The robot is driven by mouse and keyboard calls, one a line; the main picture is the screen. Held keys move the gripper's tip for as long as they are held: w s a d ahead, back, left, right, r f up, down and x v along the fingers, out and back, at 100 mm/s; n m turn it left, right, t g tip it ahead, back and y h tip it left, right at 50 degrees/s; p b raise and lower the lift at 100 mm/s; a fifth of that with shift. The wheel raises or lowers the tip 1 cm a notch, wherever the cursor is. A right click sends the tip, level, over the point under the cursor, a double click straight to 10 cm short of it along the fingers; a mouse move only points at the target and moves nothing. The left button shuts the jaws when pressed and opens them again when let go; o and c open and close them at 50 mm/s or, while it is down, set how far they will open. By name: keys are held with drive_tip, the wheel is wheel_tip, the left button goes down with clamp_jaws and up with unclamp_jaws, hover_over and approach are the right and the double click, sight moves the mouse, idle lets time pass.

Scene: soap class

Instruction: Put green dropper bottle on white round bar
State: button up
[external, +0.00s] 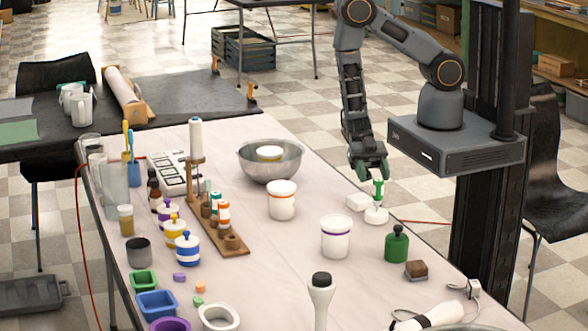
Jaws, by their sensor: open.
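A small green and white dropper bottle (378,189) stands upright at the right side of the table. It appears to rest on the white round bar (376,217), a low white disc near the table's right edge. My gripper (370,173) points down just above and slightly left of the bottle's top. Its fingers are open. At this size I cannot tell whether a finger touches the bottle.
A white block (358,202) lies left of the round bar. White tubs with an orange band (282,200) and a purple band (336,237) stand nearby. A green dark-topped bottle (397,246) and brown block (416,270) are in front. A wooden rack (232,246) holds small bottles.

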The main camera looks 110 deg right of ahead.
drive_tip(key=v, duration=0.7)
drive_tip(key=w+d+r+m+t+h, duration=0.3)
drive_tip(key=w+d+r+t+h, duration=0.25)
drive_tip(key=w+d+h, duration=0.45)
wheel_tip(320, 180, up, 9)
drive_tip(key=w+d+m+h, duration=0.2)
drive_tip(key=m+h, duration=0.2)
drive_tip(key=m, duration=0.1)
drive_tip(key=s+a+r+m+g, duration=0.1)
drive_tip(key=s+a+r+m, duration=0.2)
drive_tip(key=s, duration=0.4)
drive_tip(key=s+a+r+m+g, duration=0.2)
drive_tip(key=s+a+r+m, duration=0.2)
drive_tip(key=s+r, duration=0.3)
drive_tip(key=shift+s+a+r+m+y, duration=0.2)
drive_tip(key=shift+r+m+y, duration=0.1)
drive_tip(key=shift+m+y, duration=0.1)
